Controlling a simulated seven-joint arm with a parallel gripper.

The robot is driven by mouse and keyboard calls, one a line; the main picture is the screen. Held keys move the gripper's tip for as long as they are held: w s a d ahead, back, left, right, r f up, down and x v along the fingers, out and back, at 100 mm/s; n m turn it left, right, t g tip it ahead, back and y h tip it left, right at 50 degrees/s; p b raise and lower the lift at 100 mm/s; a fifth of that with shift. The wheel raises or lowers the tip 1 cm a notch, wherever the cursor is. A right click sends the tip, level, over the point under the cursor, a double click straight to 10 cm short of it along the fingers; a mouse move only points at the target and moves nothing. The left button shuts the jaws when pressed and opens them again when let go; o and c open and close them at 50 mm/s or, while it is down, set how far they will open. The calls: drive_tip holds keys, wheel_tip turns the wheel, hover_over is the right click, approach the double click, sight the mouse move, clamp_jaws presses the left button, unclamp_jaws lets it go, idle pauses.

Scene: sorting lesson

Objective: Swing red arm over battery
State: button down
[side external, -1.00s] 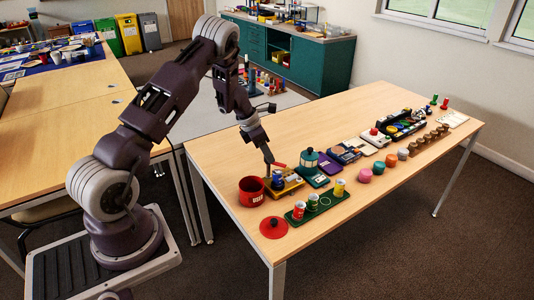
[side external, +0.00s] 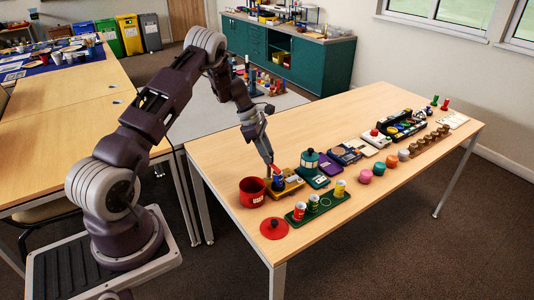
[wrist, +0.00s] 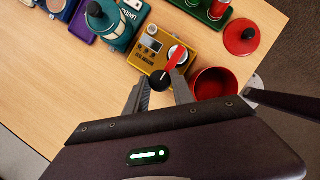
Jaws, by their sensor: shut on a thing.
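The yellow tester box (wrist: 155,47) sits on the table and also shows in the side view (side external: 291,184). Its red arm (wrist: 174,60) ends in a black knob (wrist: 158,80). My gripper (wrist: 160,88) is shut on that knob, one finger on each side. In the side view my gripper (side external: 270,166) is low over the tester. The blue battery (side external: 278,183) stands upright at the tester's left part. In the wrist view a pale round top (wrist: 179,53), probably the battery's, shows under the red arm, which crosses above it. I cannot tell whether they touch.
A red pot (side external: 252,190) stands close to the tester, with a red lid (side external: 273,228) in front. A green tray (side external: 325,206) with small cans lies at the front. A teal lantern-like object (wrist: 112,22) stands beside the tester. Bare table (wrist: 45,75) lies at the wrist view's left.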

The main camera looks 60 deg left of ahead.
idle(0.4)
drive_tip(key=c, duration=1.1)
unclamp_jaws()
drive_tip(key=shift+r, duration=0.1)
drive_tip(key=v, duration=0.7)
